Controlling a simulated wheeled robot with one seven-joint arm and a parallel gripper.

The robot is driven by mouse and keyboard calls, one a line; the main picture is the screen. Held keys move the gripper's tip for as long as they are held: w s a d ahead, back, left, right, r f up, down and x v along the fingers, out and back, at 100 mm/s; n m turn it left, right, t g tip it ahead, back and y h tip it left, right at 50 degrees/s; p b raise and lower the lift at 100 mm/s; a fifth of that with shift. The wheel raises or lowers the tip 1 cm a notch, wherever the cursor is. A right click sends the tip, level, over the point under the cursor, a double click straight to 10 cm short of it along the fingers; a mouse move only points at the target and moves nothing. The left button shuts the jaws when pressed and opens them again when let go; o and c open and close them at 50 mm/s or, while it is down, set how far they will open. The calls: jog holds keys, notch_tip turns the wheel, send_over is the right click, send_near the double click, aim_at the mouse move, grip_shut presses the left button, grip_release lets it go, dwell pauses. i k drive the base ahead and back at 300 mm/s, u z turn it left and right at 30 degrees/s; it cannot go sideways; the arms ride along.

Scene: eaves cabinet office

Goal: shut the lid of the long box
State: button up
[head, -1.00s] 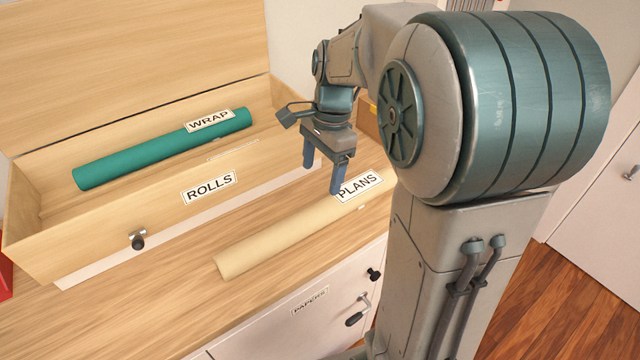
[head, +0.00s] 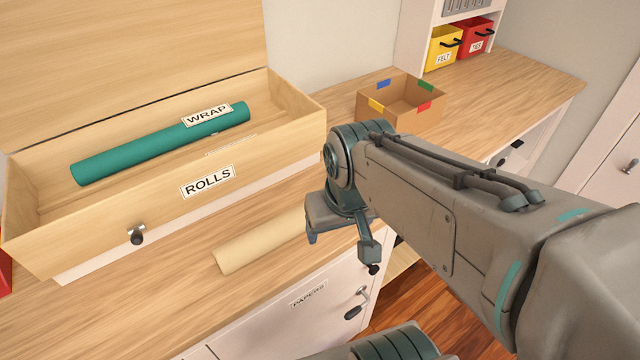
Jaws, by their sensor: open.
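The long box (head: 110,225) labelled ROLLS stands on the counter at the left in the head view. Its lid (head: 130,60) is open, raised upright at the back. A green roll (head: 160,145) labelled WRAP lies inside the box. My gripper (head: 340,240) is to the right of the box, over the counter's front edge and the right end of a beige roll (head: 255,247). It is open, but its fingers are partly hidden by its own body. It appears apart from the box and the lid.
A cardboard box (head: 410,108) with coloured tabs stands on the counter at the back. Yellow (head: 443,48) and red (head: 474,38) bins sit on a shelf behind it. The PAPERS cabinet front (head: 290,320) is below.

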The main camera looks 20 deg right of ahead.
aim_at(66, 65)
jog(key=k, duration=1.3)
jog(key=u, duration=0.65)
jog(key=i, duration=1.45)
jog(key=z, duration=0.05)
